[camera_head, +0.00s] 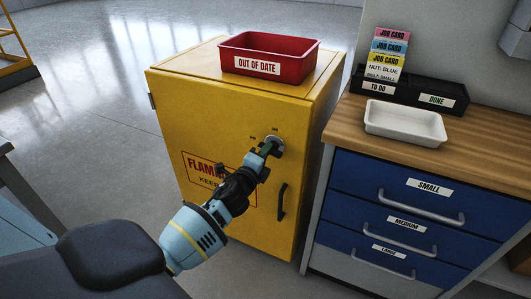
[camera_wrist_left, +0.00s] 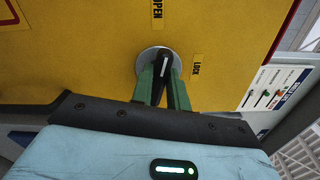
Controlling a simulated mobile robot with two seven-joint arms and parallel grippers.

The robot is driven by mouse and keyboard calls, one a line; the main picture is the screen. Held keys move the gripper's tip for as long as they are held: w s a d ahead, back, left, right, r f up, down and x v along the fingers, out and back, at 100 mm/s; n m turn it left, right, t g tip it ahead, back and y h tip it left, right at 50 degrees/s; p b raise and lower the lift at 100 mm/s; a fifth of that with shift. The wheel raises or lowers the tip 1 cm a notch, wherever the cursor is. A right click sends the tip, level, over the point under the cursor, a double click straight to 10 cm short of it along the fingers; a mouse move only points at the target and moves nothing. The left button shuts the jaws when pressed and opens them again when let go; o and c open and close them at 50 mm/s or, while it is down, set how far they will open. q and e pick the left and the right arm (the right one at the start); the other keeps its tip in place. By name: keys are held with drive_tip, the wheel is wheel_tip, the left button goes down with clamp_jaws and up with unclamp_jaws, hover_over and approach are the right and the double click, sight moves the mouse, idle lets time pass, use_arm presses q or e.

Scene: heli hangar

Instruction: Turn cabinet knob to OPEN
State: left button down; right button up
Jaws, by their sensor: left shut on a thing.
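The yellow cabinet (camera_head: 220,120) stands in the middle of the head view, with its door shut. Its round grey knob plate (camera_head: 277,141) is at the upper right of the door. My left gripper (camera_head: 268,150) reaches it and is shut on the knob. In the left wrist view, the green fingers (camera_wrist_left: 158,82) sit on both sides of the black knob handle (camera_wrist_left: 166,75). The handle's white mark is at its upper end, roughly toward the OPEN label (camera_wrist_left: 157,10), with a slight tilt. The LOCK label (camera_wrist_left: 196,68) is to the right. My right gripper is not in view.
A red OUT OF DATE bin (camera_head: 268,57) sits on the cabinet. The black door handle (camera_head: 282,202) is below the knob. A wooden-topped blue drawer unit (camera_head: 420,205) stands at right, with a white tray (camera_head: 405,122) and a job card holder (camera_head: 455,98).

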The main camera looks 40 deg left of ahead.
use_arm(q)
drive_tip(key=shift+n, duration=1.3)
drive_tip(key=c, duration=1.4)
unclamp_jaws()
drive_tip(key=shift+f, duration=0.1)
drive_tip(key=shift+o, duration=0.2)
drive_tip(key=v, duration=0.7)
drive_tip(key=shift+s, duration=0.4)
drive_tip(key=shift+d, duration=0.1)
